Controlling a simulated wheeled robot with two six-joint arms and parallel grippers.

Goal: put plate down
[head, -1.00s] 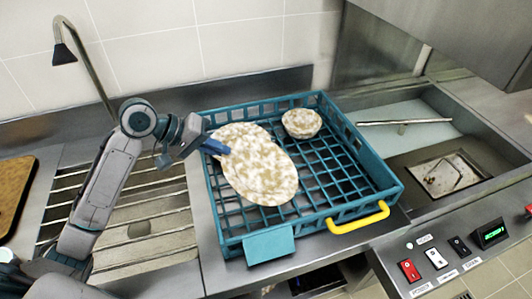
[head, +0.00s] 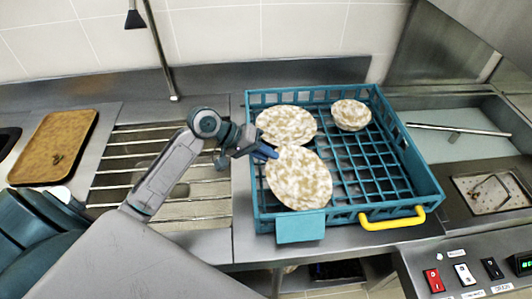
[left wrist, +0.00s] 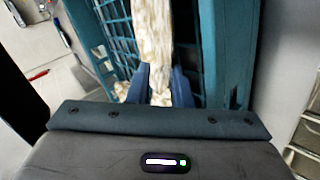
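A speckled white-and-tan plate (head: 299,180) is in the head view, over the front left of the teal dish rack (head: 436,190). My left gripper (head: 268,153) is shut on its upper left edge. In the left wrist view the plate (left wrist: 153,40) shows edge-on between the blue fingers (left wrist: 161,86). A second speckled plate (head: 286,122) is in the rack just behind it. Whether the held plate touches the rack floor cannot be told. My right gripper is not in view.
A speckled bowl (head: 351,114) sits at the rack's back right. A brown tray (head: 55,147) lies at far left, a sink (head: 490,190) at right, and a tap (head: 155,50) behind.

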